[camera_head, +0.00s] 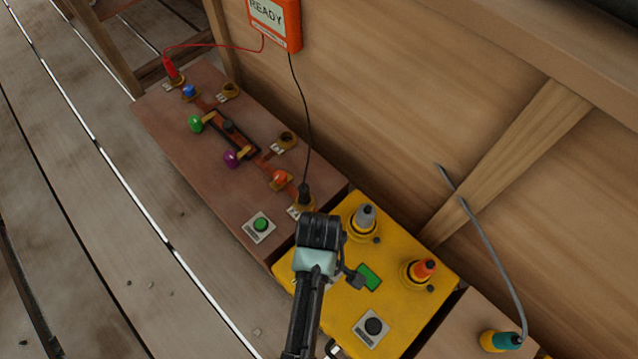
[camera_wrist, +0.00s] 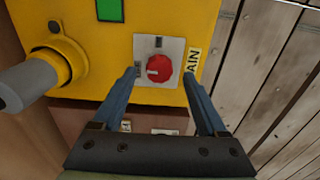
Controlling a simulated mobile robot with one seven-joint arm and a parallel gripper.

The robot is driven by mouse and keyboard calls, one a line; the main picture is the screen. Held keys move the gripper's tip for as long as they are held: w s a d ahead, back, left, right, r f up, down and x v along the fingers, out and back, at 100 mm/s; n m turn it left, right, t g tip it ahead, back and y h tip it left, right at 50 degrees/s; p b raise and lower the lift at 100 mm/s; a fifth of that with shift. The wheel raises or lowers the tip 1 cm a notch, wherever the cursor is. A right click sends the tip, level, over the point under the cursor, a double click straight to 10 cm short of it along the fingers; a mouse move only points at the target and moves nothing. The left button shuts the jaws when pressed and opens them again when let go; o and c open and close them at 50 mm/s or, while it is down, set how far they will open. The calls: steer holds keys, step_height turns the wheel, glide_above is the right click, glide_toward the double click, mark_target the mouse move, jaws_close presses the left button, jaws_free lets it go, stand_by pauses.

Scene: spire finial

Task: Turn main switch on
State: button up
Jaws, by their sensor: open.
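The main switch is a red round knob (camera_wrist: 159,68) on a pale grey plate (camera_wrist: 171,45), set in the yellow box (camera_wrist: 199,13). A white mark on the knob lies toward its left side. A label partly reading "AIN" (camera_wrist: 192,61) is beside the plate. My gripper (camera_wrist: 158,78) is open, with its two blue fingers on either side of the knob; I cannot tell whether they touch it. In the head view my arm is over the yellow box (camera_head: 335,299) and the knob is hidden.
An orange "READY" unit (camera_head: 274,22) is above.

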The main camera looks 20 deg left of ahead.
steer(key=shift+f+b, duration=0.3)
steer(key=shift+f, duration=0.75)
jaws_close()
